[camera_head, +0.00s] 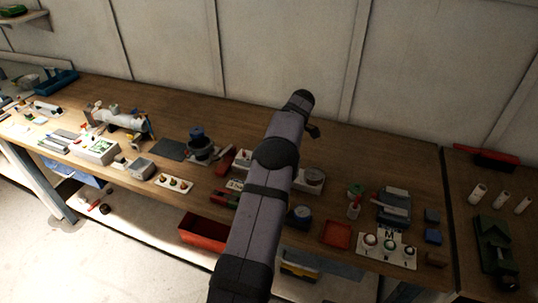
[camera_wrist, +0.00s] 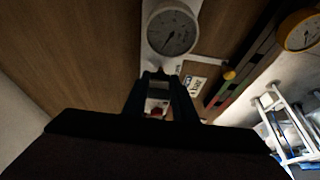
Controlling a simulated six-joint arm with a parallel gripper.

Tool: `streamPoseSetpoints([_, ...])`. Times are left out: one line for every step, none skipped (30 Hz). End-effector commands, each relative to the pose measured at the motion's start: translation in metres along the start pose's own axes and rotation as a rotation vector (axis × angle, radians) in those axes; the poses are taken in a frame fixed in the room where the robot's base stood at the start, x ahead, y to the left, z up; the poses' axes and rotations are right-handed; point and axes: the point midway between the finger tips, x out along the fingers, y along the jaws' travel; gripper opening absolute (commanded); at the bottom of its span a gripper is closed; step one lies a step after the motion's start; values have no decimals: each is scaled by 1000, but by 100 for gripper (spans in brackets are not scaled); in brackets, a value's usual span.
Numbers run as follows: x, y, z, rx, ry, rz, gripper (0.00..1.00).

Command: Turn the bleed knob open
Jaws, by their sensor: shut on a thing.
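In the wrist view my gripper (camera_wrist: 160,78) points at a pale panel with a round white-faced gauge (camera_wrist: 172,30). Its two dark fingers are close together at the tips, just below the gauge. They are shut on a small dark part there, which I take for the bleed knob; the fingertips mostly hide it, and its turn angle cannot be read. A small red spot shows between the fingers, nearer the palm. A small label (camera_wrist: 194,84) lies right of the fingertips.
In the wrist view a yellow-rimmed gauge (camera_wrist: 301,31) and a yellow ball-shaped part (camera_wrist: 229,73) are to the right. Bare wooden bench lies behind.

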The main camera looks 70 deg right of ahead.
Motion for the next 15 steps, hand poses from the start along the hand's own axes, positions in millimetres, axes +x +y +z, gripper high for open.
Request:
streamPoseSetpoints([0, 0, 1, -5, -2, -2, 3])
streamPoseSetpoints([0, 0, 1, -8, -2, -3, 3])
streamPoseSetpoints([0, 0, 1, -10, -2, -4, 3])
streamPoseSetpoints([0, 0, 1, -12, -2, -4, 3])
streamPoseSetpoints([0, 0, 1, -13, -2, -4, 3])
streamPoseSetpoints([0, 0, 1, -13, -2, -5, 3])
streamPoseSetpoints([0, 0, 1, -14, -2, -5, 3])
streamPoseSetpoints([0, 0, 1, -14, -2, -5, 3])
streamPoseSetpoints([0, 0, 1, -14, -2, -4, 3])
streamPoseSetpoints([0, 0, 1, -13, -2, -4, 3])
streamPoseSetpoints([0, 0, 1, -14, -2, -4, 3])
streamPoseSetpoints([0, 0, 1, -13, -2, -4, 3])
streamPoseSetpoints([0, 0, 1, -13, -2, -4, 3])
streamPoseSetpoints([0, 0, 1, -13, -3, -4, 27])
streamPoseSetpoints([0, 0, 1, -13, -2, -4, 37])
